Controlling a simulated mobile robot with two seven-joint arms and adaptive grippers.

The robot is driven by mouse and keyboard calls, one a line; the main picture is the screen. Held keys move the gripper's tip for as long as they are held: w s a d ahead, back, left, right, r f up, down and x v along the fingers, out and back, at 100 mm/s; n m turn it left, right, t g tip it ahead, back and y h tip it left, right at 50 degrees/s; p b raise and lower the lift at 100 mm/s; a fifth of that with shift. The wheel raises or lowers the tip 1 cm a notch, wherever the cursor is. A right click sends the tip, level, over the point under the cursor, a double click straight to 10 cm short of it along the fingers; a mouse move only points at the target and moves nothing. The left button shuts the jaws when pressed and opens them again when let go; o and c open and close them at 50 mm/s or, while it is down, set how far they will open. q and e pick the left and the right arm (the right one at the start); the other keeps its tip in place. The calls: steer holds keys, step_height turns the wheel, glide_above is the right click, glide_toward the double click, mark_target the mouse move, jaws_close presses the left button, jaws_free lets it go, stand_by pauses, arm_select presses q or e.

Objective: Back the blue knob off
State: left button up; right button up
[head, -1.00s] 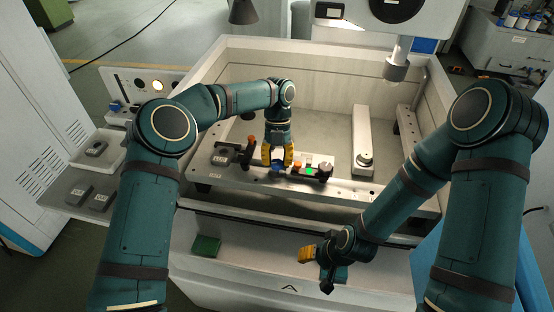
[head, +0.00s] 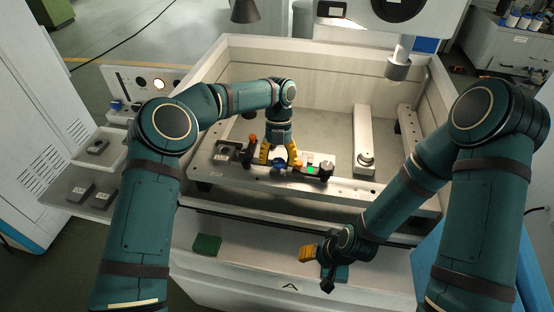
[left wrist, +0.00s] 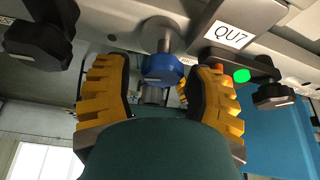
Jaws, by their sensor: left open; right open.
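The blue knob (head: 279,168) sits on a shaft at the front rail of the machine tank, and it also shows in the left wrist view (left wrist: 162,69). My left gripper (head: 279,158) is open over the knob. In the left wrist view its yellow fingers (left wrist: 160,95) stand apart on either side of the knob, with gaps visible on both sides. My right gripper (head: 318,258) is open and empty, low in front of the tank.
A QU7 label (left wrist: 229,35), a green dot (left wrist: 241,76) and a dark knob (head: 326,170) lie right of the blue knob. An orange-topped dark clamp (head: 250,147) stands to its left. A green pad (head: 206,245) lies on the front ledge.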

arm_select(q)
steer(key=v, duration=0.8)
